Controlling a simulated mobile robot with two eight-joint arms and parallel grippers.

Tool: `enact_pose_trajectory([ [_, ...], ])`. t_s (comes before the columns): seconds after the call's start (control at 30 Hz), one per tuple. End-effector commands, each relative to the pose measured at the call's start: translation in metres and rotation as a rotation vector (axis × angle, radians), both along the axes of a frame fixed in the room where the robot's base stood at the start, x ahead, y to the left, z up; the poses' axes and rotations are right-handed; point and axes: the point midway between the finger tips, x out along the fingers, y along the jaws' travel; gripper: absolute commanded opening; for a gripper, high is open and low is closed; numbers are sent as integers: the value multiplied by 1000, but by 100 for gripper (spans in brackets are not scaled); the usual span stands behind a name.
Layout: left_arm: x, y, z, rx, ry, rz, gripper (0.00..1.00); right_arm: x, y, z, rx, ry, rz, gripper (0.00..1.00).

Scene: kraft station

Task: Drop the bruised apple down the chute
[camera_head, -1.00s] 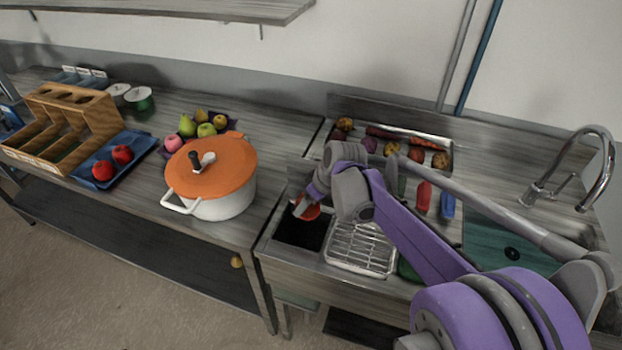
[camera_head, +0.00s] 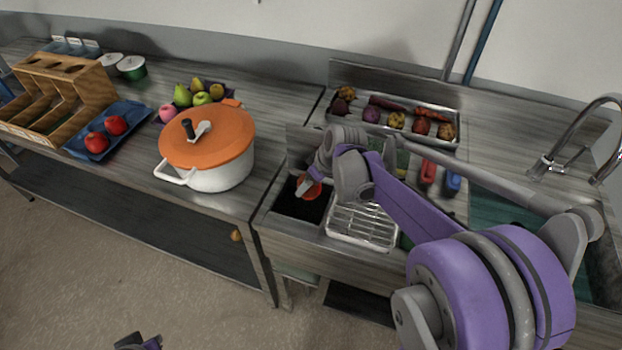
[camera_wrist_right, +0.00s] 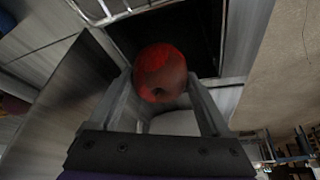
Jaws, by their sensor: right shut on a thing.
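The red apple (camera_head: 309,188) is between the fingers of my right gripper (camera_head: 304,190), above the dark square chute opening (camera_head: 296,207) at the sink unit's left end. In the right wrist view, the apple (camera_wrist_right: 160,72) shows a duller, brownish lower side. The right gripper (camera_wrist_right: 158,88) is shut on it, and the black chute opening (camera_wrist_right: 192,30) lies beyond. The apple looks apart from the chute rim. My left gripper (camera_head: 138,343) shows only partly at the bottom edge; its fingers are too cut off to read.
A wire rack (camera_head: 362,225) adjoins the chute on the right. A white pot with an orange lid (camera_head: 208,137) stands on the left counter. Two red apples lie on a blue tray (camera_head: 130,117). A tray of vegetables (camera_head: 440,112) sits behind my right arm.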

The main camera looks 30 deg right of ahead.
Motion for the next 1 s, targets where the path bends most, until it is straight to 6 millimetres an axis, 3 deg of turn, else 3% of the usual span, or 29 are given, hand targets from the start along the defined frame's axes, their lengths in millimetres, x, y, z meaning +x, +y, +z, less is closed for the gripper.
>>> enact_pose_trajectory([
  [0.17, 1, 0, 2, 0, -1, 0, 0, 1, 0, 2, 1, -2, 0, 19],
  [0.2, 1, 0, 2, 0, -1, 0, 0, 1, 0, 2, 1, -2, 0, 85],
  [0.3, 1, 0, 2, 0, -1, 0, 0, 1, 0, 2, 0, -1, 0, 100],
  [0.67, 1, 0, 3, 0, -2, 0, 0, -4, -2, 12, 1, -1, -1, 100],
  [1.0, 5, 0, 10, 0, -9, 0, 0, -29, -10, 73, 1, -2, -2, 100],
])
